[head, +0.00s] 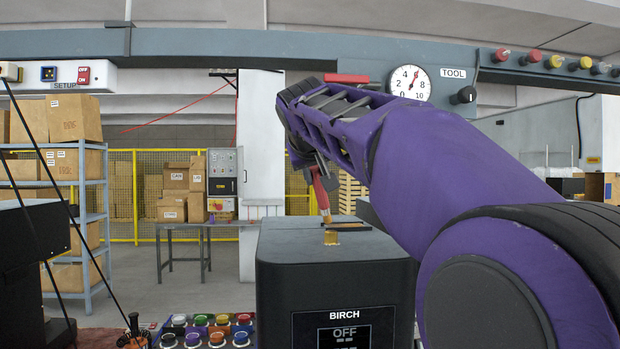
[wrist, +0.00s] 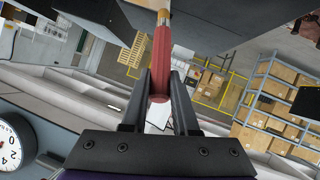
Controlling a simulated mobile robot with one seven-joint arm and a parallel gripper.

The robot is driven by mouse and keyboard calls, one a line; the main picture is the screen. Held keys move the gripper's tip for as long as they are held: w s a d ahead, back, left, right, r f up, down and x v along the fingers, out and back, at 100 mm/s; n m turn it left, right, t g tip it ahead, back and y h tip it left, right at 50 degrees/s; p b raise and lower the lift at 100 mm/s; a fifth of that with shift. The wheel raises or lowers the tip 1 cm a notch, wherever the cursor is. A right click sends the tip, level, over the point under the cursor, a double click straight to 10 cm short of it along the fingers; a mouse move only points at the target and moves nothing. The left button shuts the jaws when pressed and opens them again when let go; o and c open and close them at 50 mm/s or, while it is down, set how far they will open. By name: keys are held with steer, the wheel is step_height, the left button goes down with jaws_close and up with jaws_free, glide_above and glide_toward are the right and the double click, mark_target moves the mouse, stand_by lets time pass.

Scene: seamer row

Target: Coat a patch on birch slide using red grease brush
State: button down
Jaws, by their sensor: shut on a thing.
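My gripper (head: 319,170) is shut on the red grease brush (head: 322,197), which hangs bristles down above the black BIRCH machine (head: 335,285). The brush's tan lower end (head: 327,219) is over the machine's top, beside a small dark strip with an amber patch (head: 345,227), perhaps the birch slide. I cannot tell whether the bristles touch it. In the wrist view the red handle (wrist: 162,62) runs between the two dark fingers of my gripper (wrist: 161,82), and its tan end points to the top edge. The bristle tip is cut off there.
Shelves with boxes (head: 72,120) are at left.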

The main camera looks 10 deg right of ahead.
steer(key=shift+r, duration=2.75)
steer(key=shift+r, duration=1.5)
steer(key=shift+f, duration=0.15)
steer(key=shift+w+d+f+b, duration=0.1)
steer(key=shift+d+f+b, duration=0.05)
steer(key=shift+f+b, duration=0.7)
steer(key=shift+d, duration=0.1)
